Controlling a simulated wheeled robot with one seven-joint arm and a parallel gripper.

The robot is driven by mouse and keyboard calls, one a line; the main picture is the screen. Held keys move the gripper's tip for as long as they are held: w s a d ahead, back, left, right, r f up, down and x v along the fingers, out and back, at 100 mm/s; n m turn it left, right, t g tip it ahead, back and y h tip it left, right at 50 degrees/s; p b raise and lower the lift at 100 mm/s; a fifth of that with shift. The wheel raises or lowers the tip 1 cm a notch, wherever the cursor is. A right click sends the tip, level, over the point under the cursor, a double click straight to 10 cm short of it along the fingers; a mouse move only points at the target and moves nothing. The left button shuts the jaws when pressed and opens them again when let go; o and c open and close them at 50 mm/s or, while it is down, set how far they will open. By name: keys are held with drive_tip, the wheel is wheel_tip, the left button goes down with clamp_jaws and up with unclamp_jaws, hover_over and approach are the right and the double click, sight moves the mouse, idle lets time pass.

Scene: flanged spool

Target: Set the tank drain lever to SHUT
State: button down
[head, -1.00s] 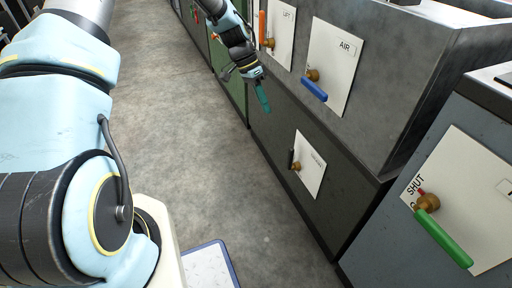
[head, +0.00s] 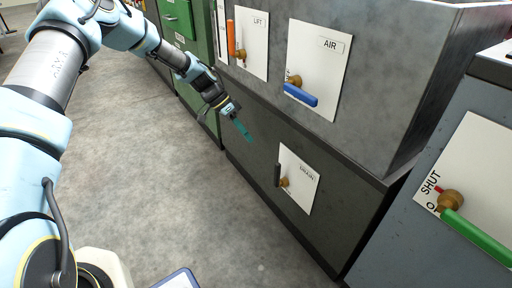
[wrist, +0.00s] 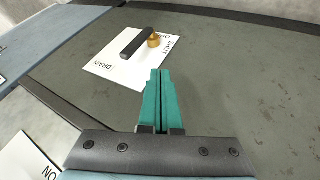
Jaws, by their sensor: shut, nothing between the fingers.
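The drain lever (head: 277,175) is a black handle on a brass hub (head: 284,183), mounted on a white plate marked DRAIN (head: 304,190) low on the dark cabinet front. In the head view the handle stands about upright, to the left of the hub. In the wrist view the black handle (wrist: 136,43) and brass hub (wrist: 153,39) show beyond the fingertips, with SHUT printed on the plate near the hub. My gripper (head: 245,132) has teal fingers, shut and empty, above and left of the drain plate, apart from the lever. The fingers also show in the wrist view (wrist: 160,80).
Above are an AIR plate with a blue lever (head: 300,95) and a LIFT plate with an orange lever (head: 231,38). A grey cabinet at right carries a green lever (head: 478,238) with its own SHUT mark. The floor (head: 150,190) left of the cabinets is clear.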

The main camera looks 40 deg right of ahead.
drive_tip(key=s+d+f+b, duration=0.2)
drive_tip(key=s+d+f, duration=0.1)
drive_tip(key=s+f, duration=0.4)
drive_tip(key=shift+s, duration=0.75)
drive_tip(key=shift+s, duration=0.1)
